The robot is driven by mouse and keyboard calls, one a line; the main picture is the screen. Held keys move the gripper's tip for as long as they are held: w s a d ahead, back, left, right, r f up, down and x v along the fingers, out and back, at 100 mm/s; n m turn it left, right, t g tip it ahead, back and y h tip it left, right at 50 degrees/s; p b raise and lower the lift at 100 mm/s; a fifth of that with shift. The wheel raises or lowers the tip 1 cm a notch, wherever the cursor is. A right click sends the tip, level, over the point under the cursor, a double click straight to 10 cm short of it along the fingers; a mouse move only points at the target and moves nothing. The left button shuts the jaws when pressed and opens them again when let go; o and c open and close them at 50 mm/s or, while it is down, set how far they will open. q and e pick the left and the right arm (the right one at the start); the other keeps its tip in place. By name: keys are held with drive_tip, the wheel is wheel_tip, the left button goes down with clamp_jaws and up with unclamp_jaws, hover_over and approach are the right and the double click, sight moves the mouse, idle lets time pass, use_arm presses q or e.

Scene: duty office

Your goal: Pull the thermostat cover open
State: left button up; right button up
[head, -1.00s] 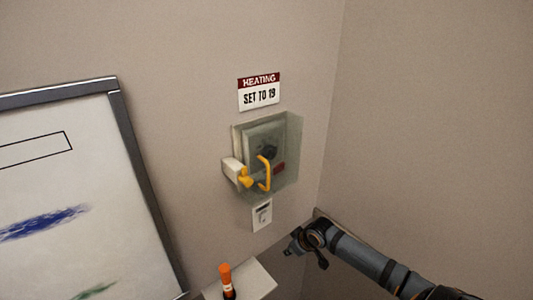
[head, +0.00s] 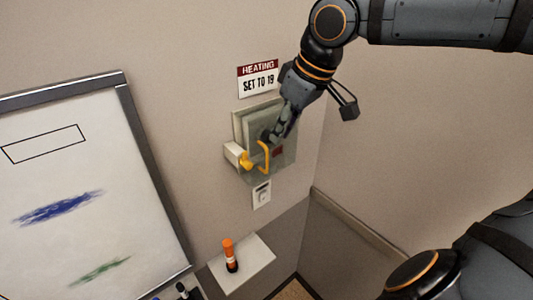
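The thermostat cover (head: 285,158) is a clear, greenish box on the wall, and it looks closed over a pale unit. A yellow curved handle (head: 265,157) stands out from its front. A pale block with a yellow knob-like part (head: 245,160) sits at its left edge. My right gripper (head: 274,138) comes down from the upper right, with its fingers in front of the cover near the top of the handle. I cannot tell whether they touch the handle or how far they are spread. The gripper hides the upper right of the cover. My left gripper is not in view.
A sign reading "HEATING SET TO 19" (head: 257,83) is above the cover. A small white wall plate (head: 261,193) is below it. A whiteboard (head: 70,170) fills the left. An orange marker-like object (head: 229,252) stands on a small pale shelf (head: 258,262). A wall corner lies to the right.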

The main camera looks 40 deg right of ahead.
sight(267, 152)
drive_tip(key=x, duration=0.9)
drive_tip(key=shift+w+a, duration=0.25)
drive_tip(key=shift+w, duration=0.15)
drive_tip(key=shift+s, duration=0.1)
clamp_jaws()
